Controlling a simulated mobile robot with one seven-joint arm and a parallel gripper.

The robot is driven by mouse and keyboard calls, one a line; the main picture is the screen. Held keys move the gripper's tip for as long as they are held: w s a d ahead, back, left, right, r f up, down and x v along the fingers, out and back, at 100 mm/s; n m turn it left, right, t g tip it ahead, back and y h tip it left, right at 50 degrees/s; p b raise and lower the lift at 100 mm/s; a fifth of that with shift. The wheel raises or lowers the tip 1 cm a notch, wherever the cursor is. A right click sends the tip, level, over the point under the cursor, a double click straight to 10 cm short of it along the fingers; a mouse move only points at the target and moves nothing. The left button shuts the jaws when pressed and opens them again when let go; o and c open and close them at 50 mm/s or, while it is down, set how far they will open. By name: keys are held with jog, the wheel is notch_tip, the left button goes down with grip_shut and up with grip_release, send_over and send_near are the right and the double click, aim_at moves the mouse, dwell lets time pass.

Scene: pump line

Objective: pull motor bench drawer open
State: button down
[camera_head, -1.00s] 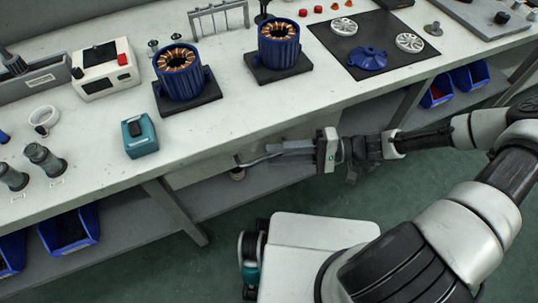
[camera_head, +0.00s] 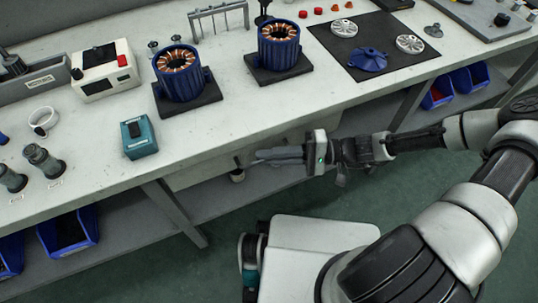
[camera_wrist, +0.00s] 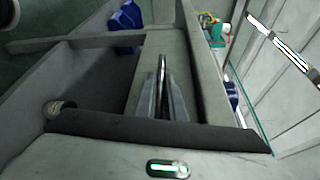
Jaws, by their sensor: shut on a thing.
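The motor bench (camera_head: 225,125) runs across the head view. Its drawer front shows as a pale panel (camera_wrist: 172,62) in the wrist view. In the head view the drawer is mostly hidden under the bench top. A thin metal handle (camera_wrist: 162,72) stands off the panel. My gripper (camera_head: 262,156) is just below the bench's front edge, fingers pointing left. In the wrist view my gripper (camera_wrist: 164,85) is shut on the handle, with a finger on each side. How far the drawer stands out cannot be told.
Two copper-wound motor stators (camera_head: 180,75) (camera_head: 279,45) and a teal box (camera_head: 139,137) stand on the bench. A bench leg (camera_head: 176,211) and a lower shelf (camera_head: 225,200) are below. Blue bins (camera_head: 68,229) sit at lower left. Green floor lies free in front.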

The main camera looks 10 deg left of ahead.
jog(key=s+d+p, duration=0.2)
jog(key=s+d, duration=0.4)
jog(key=s, duration=0.4)
jog(key=s+d+p, duration=0.2)
jog(key=s+d, duration=0.4)
jog(key=s, duration=0.4)
jog(key=shift+s+d, duration=0.3)
jog(key=c, duration=1.8)
grip_release()
jog(key=shift+c, duration=0.2)
jog(key=shift+d, duration=0.1)
jog(key=w+d+r+p, duration=0.1)
jog(key=w+d, duration=0.2)
jog(key=d, duration=1.4)
jog(key=shift+r, duration=0.2)
jog(key=shift+s, duration=0.1)
